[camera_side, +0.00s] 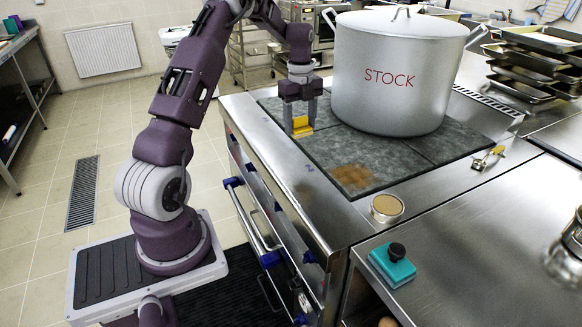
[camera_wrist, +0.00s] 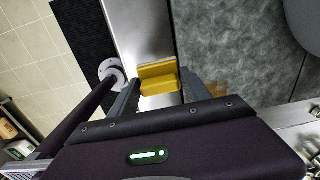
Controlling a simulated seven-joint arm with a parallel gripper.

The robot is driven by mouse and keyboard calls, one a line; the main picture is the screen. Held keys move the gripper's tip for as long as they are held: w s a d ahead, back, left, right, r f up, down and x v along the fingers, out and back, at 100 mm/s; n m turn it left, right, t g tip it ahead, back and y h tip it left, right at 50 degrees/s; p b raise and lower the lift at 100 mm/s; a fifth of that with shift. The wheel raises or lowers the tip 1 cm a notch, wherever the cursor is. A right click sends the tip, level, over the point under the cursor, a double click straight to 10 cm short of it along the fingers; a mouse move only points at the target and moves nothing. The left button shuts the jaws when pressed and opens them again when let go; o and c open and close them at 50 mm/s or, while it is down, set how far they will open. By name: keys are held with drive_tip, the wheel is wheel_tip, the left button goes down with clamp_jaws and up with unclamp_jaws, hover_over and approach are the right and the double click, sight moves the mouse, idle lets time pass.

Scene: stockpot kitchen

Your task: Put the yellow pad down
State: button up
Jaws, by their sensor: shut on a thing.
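The yellow pad (camera_side: 302,127) is between the fingers of my gripper (camera_side: 301,116), left of the stockpot. In the wrist view the pad (camera_wrist: 158,77) sits between the two grey fingertips of my gripper (camera_wrist: 160,90), over the steel edge strip beside the grey cooking plate. My gripper is shut on it. In the side view the pad is low, close to the steel rim and the plate's left edge. I cannot tell whether its underside touches the surface.
A large stockpot (camera_side: 390,75) stands on the grey plate (camera_side: 375,160), just right of my gripper. A brown stain (camera_side: 353,177) marks the plate's front. A round tin (camera_side: 387,207), a teal block with a black knob (camera_side: 391,265) and a small yellow-handled tool (camera_side: 488,157) lie on the steel counter.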

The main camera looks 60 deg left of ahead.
sight(288, 167)
drive_tip(key=s+f, duration=0.1)
drive_tip(key=f, duration=0.2)
drive_tip(key=s+f, duration=0.1)
drive_tip(key=f, duration=0.2)
drive_tip(key=s+f, duration=0.2)
drive_tip(key=f, duration=0.2)
drive_tip(key=shift+d, duration=0.2)
drive_tip(key=shift+f, duration=0.15)
drive_tip(key=o, duration=1.3)
